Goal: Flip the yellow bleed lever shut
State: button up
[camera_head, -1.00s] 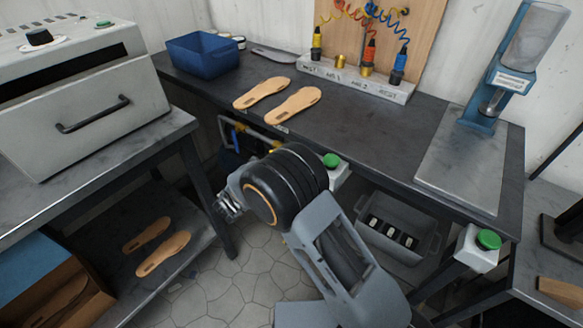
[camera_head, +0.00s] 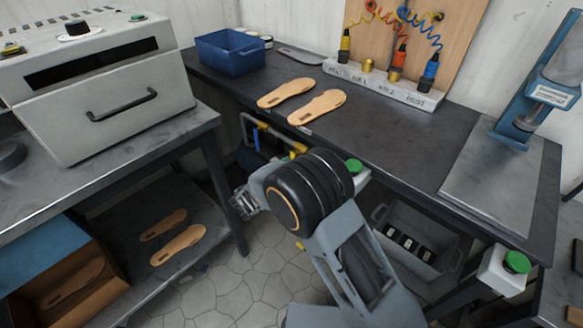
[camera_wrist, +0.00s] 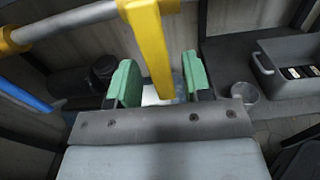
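The yellow lever (camera_wrist: 153,50) stands out large in the wrist view, its end reaching down between the two green fingertips of my gripper (camera_wrist: 158,82). A grey pipe (camera_wrist: 75,20) with a yellow collar runs to the lever's upper left. In the head view my gripper (camera_head: 242,203) is low in front of the dark bench, its fingers small and unclear. Yellow parts show under the bench there, partly hidden by my arm.
A blue handle (camera_wrist: 25,97) lies left in the wrist view. A grey bin (camera_head: 420,262) with dark items sits under the bench (camera_head: 400,145), which carries insoles (camera_head: 317,106) and a blue crate (camera_head: 230,65). A left table (camera_head: 130,150) bears an oven. Tiled floor is clear below.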

jog(key=p+v, duration=0.1)
jog(key=v, duration=1.2)
jog(key=shift+s+a, duration=0.2)
jog(key=shift+s, duration=0.1)
jog(key=shift+f, duration=0.1)
jog(key=s+d+f+m+g, duration=0.3)
jog(key=f+g, duration=0.1)
jog(key=f, duration=0.1)
jog(key=s+d+r+m+g+y+p, duration=0.2)
jog(key=s+d+r+m+g+p, duration=0.25)
jog(key=d+m+g, duration=0.3)
jog(key=s+d+r+m+y+p, duration=0.1)
jog(key=d+r+m+y+p, duration=0.2)
jog(key=d+r+m, duration=0.3)
jog(key=s+d+r+m+y+p, duration=0.1)
jog(key=d+r+m+y+p, duration=0.2)
jog(key=r, duration=0.9)
jog(key=s+d+r+m+y+p, duration=0.1)
jog(key=d+r+m+y+p, duration=0.2)
jog(key=d+r+m+p, duration=0.4)
notch_tip(320, 180, up, 3)
jog(key=d+m+t, duration=0.1)
jog(key=d, duration=0.2)
jog(key=shift+s+m, duration=0.2)
jog(key=shift+m, duration=0.15)
